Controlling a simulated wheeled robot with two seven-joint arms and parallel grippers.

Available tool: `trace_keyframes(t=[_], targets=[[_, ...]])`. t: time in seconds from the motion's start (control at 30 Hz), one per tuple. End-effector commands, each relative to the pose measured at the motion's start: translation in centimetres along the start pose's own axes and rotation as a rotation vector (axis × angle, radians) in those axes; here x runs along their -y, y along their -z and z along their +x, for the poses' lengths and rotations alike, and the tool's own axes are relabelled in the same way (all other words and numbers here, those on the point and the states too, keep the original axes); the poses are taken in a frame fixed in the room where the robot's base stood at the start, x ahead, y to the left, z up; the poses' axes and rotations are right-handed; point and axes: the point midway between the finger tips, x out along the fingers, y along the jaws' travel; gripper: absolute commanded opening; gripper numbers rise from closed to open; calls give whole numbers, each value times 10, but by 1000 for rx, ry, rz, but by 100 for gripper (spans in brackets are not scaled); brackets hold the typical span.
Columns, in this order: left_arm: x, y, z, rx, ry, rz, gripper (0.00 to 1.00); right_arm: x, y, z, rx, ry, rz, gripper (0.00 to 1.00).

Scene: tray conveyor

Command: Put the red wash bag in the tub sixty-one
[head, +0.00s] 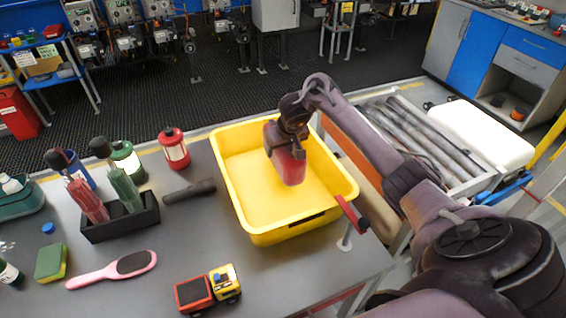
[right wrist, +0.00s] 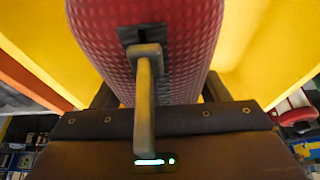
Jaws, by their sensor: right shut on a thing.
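The yellow tub (head: 262,222) stands on the grey table at its right end. No number shows on it in these views. The red wash bag (head: 291,168) hangs inside the tub's outline, below my right gripper (head: 284,140). In the right wrist view the bag (right wrist: 190,40) is red with a quilted texture and a dark patch, and yellow tub wall (right wrist: 265,60) shows around it. My right gripper (right wrist: 150,100) is shut on the bag. I cannot tell whether the bag touches the tub floor. My left gripper is not in view.
Left of the tub lie a dark flashlight (head: 190,191), a red lantern (head: 174,150), a pink hairbrush (head: 115,268), a toy truck (head: 208,289) and a dark caddy (head: 122,222) with umbrellas. A roller conveyor (head: 420,130) with a white case (head: 480,133) stands at right.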

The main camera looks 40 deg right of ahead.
Motion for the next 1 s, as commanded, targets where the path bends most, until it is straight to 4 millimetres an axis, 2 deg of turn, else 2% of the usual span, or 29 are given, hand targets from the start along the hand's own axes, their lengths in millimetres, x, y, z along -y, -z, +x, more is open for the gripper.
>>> trace_keyframes(t=[0.33, 0.77, 0.8, 0.93, 1.0], targets=[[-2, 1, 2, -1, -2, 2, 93, 0, -15, 38, -1, 0, 1, 34], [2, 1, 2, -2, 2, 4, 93, 0, -17, 44, -3, 0, 0, 34], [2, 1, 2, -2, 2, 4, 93, 0, -18, 44, -1, 0, -1, 72], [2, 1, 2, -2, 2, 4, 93, 0, -18, 44, -1, 0, -1, 89], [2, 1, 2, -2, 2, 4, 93, 0, -18, 44, -1, 0, -1, 90]])
